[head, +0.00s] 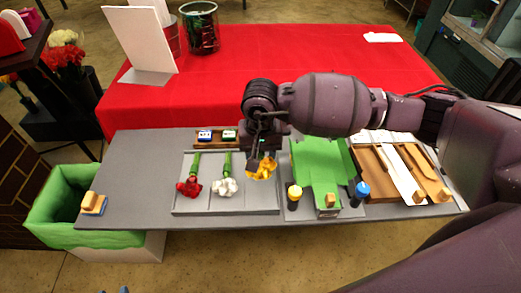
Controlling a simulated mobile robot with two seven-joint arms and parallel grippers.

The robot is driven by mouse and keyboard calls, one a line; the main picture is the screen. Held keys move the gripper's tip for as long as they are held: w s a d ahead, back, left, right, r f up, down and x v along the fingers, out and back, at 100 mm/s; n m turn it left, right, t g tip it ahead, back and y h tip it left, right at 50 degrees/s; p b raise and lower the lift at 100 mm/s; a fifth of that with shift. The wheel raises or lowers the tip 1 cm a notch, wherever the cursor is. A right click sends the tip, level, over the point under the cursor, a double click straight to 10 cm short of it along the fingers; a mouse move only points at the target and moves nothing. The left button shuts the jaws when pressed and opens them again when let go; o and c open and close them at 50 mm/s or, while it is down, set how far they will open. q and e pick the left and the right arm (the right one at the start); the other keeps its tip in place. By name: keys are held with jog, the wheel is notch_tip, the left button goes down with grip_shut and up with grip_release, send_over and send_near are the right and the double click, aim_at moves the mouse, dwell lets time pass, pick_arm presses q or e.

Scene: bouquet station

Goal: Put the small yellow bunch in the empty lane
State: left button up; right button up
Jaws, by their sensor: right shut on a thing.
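My right gripper (256,156) points down over the right part of the grey tray (208,210) and is shut on the small yellow bunch (262,170). The yellow flower head shows below the fingers; its stem is mostly hidden by the gripper. I cannot tell whether the bunch touches the tray. The red bunch (188,187) lies in the tray's left lane and the white bunch (224,187) in the middle lane, both with green stems pointing back. The right lane (255,197), below the yellow bunch, shows no other bunch. My left gripper is not in view.
Right of the tray are green wrapping sheets (313,170), a yellow-capped bottle (294,197), a blue-capped bottle (359,194) and a wooden rack (376,182). A small brown holder (216,138) stands behind the tray. The grey table's left part (135,170) is mostly clear.

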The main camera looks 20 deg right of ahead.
jog(key=shift+f+b, duration=0.9)
jog(key=shift+f, duration=1.3)
jog(key=shift+f+b, duration=0.9)
jog(key=shift+f, duration=0.4)
jog(key=shift+f+b, duration=0.1)
jog(key=shift+b, duration=0.2)
